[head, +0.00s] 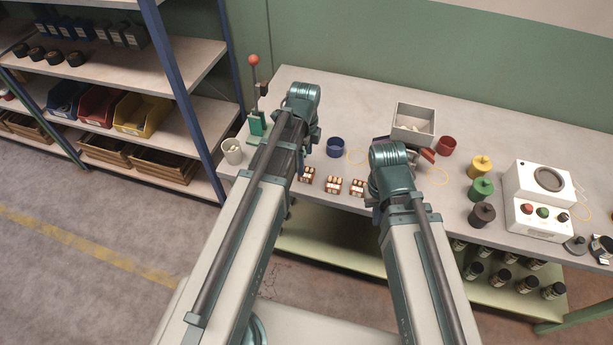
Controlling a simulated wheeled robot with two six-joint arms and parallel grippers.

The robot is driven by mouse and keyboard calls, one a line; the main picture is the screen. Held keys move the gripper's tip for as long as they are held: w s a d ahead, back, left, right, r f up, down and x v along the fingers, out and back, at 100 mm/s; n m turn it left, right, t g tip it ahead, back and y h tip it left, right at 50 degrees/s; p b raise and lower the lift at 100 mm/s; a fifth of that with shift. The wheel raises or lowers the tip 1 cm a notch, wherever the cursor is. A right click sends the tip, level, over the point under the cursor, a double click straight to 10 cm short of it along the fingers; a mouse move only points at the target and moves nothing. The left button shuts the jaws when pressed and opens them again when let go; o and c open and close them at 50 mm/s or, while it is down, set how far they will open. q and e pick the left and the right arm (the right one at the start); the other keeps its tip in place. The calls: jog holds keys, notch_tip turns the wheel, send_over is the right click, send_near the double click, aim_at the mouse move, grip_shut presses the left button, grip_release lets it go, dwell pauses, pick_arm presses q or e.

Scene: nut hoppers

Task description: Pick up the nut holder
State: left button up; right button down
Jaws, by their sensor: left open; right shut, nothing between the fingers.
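No thing here is plainly marked as the nut holder. A whitish cup (232,151) with small pale pieces inside stands upright at the table's left end. A blue cup (335,147) stands between my arms, and a red cup (446,145) stands right of my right arm. A grey open box (414,112) with pale contents is at the back. My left gripper (312,137) is open, mostly hidden by its arm, left of the blue cup. My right gripper (372,190) is shut and empty near the small brown blocks, its fingertips largely hidden.
Small brown blocks (333,185) line the front edge. A green stand with a red-knobbed lever (254,62) is at the left. A shelf rack (195,75) stands left.

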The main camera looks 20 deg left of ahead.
pick_arm(q)
jog(key=shift+a+f+b, duration=0.1)
jog(key=shift+f+b, duration=2.4)
jog(key=shift+f, duration=0.1)
jog(key=shift+r, duration=0.1)
grip_shut()
jog(key=shift+r+p, duration=0.95)
jog(key=shift+p, duration=0.15)
notch_tip(320, 180, up, 2)
jog(key=shift+r+p, duration=0.1)
jog(key=shift+p, duration=0.95)
jog(key=s+d, duration=1.1)
jog(key=shift+d+r+p, duration=0.35)
jog(key=shift+r+p, duration=0.1)
